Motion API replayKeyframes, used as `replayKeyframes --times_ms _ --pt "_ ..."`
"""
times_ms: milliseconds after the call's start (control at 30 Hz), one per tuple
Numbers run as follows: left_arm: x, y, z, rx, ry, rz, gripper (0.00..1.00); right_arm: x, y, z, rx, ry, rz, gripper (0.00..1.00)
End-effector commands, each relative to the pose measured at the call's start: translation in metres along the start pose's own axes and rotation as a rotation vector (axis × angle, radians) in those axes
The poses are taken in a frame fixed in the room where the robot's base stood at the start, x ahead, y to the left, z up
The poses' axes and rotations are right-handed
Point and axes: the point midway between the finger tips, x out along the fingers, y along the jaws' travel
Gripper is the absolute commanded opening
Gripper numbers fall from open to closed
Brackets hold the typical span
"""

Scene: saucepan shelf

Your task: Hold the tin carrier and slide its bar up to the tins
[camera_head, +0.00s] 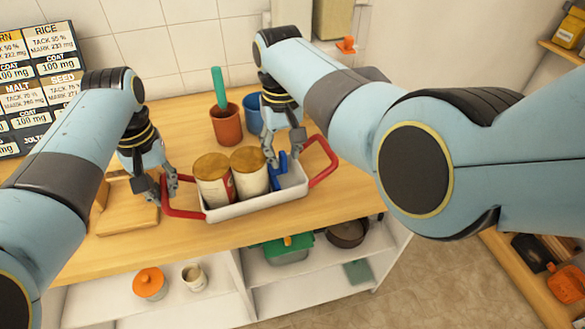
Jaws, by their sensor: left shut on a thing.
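The tin carrier is a white tray (258,205) with a red handle at each end, standing on the wooden worktop. Two tins with brown lids, a left tin (213,185) and a right tin (250,172), stand side by side in its left and middle part. The blue bar (279,181) stands upright in the tray just right of the right tin; any gap is hard to judge. My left gripper (163,196) is shut on the carrier's left red handle. My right gripper (285,155) is at the top of the blue bar, fingers apart; contact with the bar is unclear.
A terracotta pot (227,126) with a green-handled thing and a blue cup (252,104) stand behind the carrier. A wooden stand (127,215) is left of it. Shelves below hold an orange-lidded jar (149,283), a green box (288,250) and a pan (347,234).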

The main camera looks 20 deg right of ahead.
Motion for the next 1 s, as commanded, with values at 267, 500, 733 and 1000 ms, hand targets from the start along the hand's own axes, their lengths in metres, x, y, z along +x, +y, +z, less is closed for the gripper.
replayKeyframes --times_ms 267,500,733,1000 --pt "-0.001 0.002 0.0 0.001 0.001 0.004 0.0 -0.016 -0.002 -0.001 -0.002 0.002 -0.003 0.41" --pt "-0.001 0.002 0.0 0.001 0.001 0.004 0.0 -0.032 -0.001 0.0 0.0 0.002 -0.002 0.41" --pt "-0.001 0.002 -0.001 0.001 0.002 0.003 0.0 -0.048 -0.001 -0.001 0.0 0.002 -0.001 0.41" --pt "-0.001 0.001 -0.001 0.0 0.002 0.003 0.0 -0.059 0.0 0.0 0.0 0.001 -0.001 0.41"
